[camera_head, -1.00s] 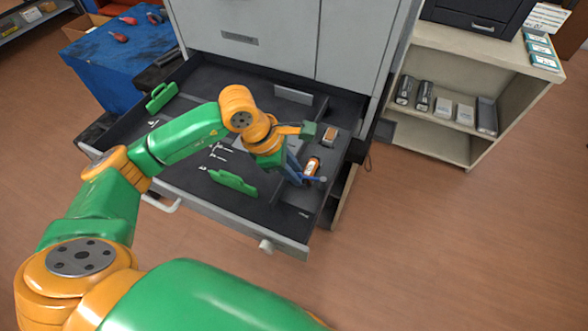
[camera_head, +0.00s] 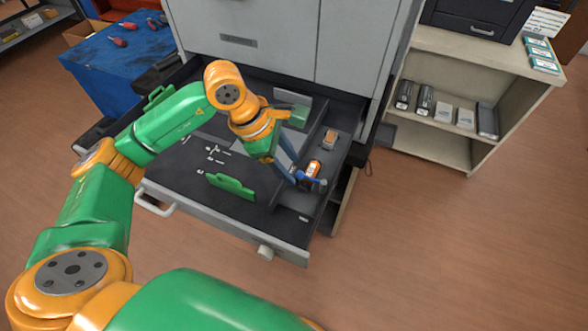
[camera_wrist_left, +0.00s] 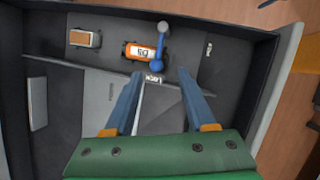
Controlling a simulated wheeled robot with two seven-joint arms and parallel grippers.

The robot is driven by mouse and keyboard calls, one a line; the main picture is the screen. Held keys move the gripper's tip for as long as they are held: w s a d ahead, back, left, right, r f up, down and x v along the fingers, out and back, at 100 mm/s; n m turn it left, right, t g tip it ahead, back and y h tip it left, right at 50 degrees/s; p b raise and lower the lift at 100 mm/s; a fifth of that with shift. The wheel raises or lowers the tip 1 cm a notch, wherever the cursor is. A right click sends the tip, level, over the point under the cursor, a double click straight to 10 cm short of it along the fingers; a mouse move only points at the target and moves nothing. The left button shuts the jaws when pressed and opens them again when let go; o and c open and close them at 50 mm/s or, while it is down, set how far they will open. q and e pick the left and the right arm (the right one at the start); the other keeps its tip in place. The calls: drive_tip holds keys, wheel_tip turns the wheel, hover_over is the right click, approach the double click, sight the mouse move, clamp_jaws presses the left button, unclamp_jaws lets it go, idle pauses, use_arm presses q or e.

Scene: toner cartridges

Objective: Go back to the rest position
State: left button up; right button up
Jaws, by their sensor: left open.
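My left gripper (camera_head: 292,165) is above the open grey drawer (camera_head: 205,212), near its right side. In the left wrist view its two blue-grey fingers (camera_wrist_left: 160,85) stand apart with nothing between them. An orange and white toner cartridge (camera_head: 310,170) lies in the drawer's right compartment, just beyond the fingertips; it also shows in the left wrist view (camera_wrist_left: 142,52). A blue-handled tool (camera_wrist_left: 158,60) lies against its end. A smaller orange-topped box (camera_head: 330,137) sits farther back in that compartment. My right gripper is not in view.
Green clips (camera_head: 230,186) and small white pieces lie in the drawer. A shelf (camera_head: 425,135) with dark and light boxes stands at the right. A blue table (camera_head: 110,60) with red tools is at back left. The floor in front and right is clear.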

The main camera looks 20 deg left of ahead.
use_arm(q)
drive_tip(key=v, duration=0.4)
